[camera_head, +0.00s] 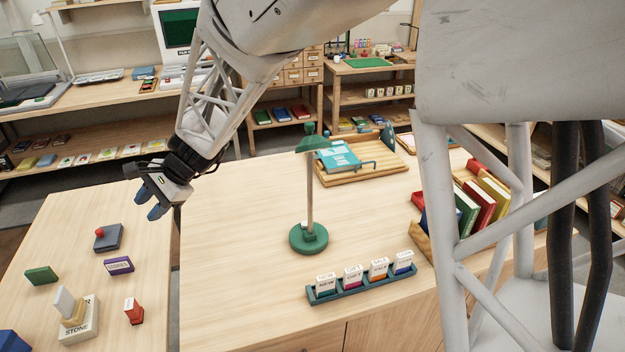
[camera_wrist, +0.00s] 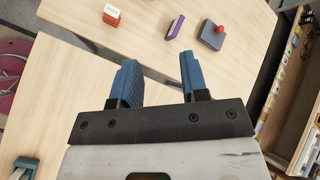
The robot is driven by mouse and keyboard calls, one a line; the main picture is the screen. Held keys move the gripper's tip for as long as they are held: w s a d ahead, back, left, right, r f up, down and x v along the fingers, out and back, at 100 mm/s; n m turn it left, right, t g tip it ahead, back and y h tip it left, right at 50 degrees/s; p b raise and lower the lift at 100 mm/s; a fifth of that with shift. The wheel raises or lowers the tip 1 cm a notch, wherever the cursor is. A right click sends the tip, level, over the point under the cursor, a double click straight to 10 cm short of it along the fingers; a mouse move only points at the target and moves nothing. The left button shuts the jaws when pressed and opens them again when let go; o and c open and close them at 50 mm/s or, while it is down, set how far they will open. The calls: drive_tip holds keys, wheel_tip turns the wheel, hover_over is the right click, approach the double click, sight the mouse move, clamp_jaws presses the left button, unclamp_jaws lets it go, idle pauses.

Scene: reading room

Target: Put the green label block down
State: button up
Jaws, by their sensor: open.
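A green block (camera_head: 41,275) lies at the left side of the left table; I cannot read any lettering on it. It does not show in the wrist view. A white label block with a green lower part (camera_head: 326,284) stands at the left end of the teal rack (camera_head: 352,292), beside pink, orange and blue ones. My gripper (camera_head: 150,205) is open and empty, raised near the gap between the two tables. In the wrist view my fingers (camera_wrist: 158,76) are apart with nothing between them.
The left table also holds a purple block (camera_head: 118,265), a red block (camera_head: 134,312), a grey pad with a red knob (camera_head: 108,238) and a stone-labelled stand (camera_head: 82,325). A green lamp (camera_head: 309,238) stands on the right table. That table's left half is clear.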

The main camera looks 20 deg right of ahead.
drive_tip(key=s+d+r+n+t+h, duration=0.1)
drive_tip(key=s+d+r+n+h, duration=0.1)
drive_tip(key=s+d, duration=0.7)
drive_tip(key=s+d+r+n+t+h, duration=0.1)
drive_tip(key=s+d+n+h, duration=0.3)
drive_tip(key=s+d, duration=0.5)
drive_tip(key=s+d+r+n+t+h, duration=0.1)
drive_tip(key=s+d+r+n+h, duration=0.2)
drive_tip(key=s+d, duration=0.7)
drive_tip(key=d, duration=0.6)
drive_tip(key=shift+d+r+h, duration=0.2)
drive_tip(key=shift+r+h, duration=0.05)
drive_tip(key=shift+h, duration=0.05)
